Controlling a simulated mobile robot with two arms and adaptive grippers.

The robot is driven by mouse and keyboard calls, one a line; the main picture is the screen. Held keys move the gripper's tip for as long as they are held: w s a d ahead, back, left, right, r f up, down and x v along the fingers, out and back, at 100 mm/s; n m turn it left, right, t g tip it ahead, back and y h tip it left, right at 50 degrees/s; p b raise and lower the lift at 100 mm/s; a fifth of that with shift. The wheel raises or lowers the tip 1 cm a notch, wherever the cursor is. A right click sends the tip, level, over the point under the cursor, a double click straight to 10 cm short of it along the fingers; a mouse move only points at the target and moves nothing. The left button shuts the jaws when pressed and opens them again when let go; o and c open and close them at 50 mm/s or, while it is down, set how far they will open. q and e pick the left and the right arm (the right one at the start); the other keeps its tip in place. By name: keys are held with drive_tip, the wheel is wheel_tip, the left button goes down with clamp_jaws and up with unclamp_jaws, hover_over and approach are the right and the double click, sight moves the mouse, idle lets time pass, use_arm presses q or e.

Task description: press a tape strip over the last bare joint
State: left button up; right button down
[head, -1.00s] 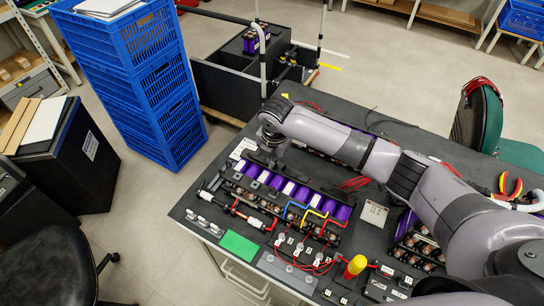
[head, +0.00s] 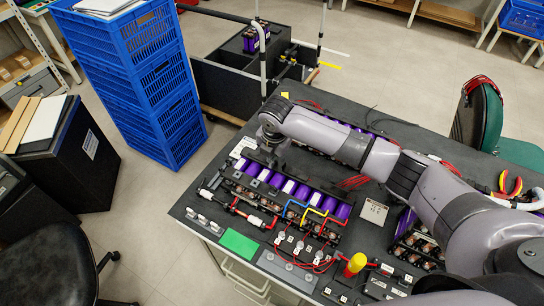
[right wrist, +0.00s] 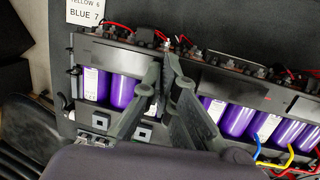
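The battery module (head: 320,205), a row of purple cells in a black frame, lies on the dark bench; it also shows in the right wrist view (right wrist: 235,118). Metal joints (right wrist: 198,55) run along its far rail. My right gripper (head: 270,158) is above the module's far left end. In the right wrist view the gripper (right wrist: 164,65) has its two fingers close together at the tips, over the far rail. I see nothing clearly between them. I cannot pick out a tape strip or tell which joint is bare. My left gripper is out of view.
Blue and yellow wires (head: 312,212) arch over the module's near side. A green pad (head: 239,244), a yellow-topped red tool (head: 355,265) and gauges with red leads stand along the near edge. A card reading "YELLOW 6 BLUE 7" (right wrist: 85,22) lies behind the module.

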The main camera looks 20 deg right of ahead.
drive_tip(key=c, duration=2.4)
unclamp_jaws()
drive_tip(key=shift+f, duration=0.1)
drive_tip(key=c, duration=1.7)
unclamp_jaws()
drive_tip(key=v, duration=1.2)
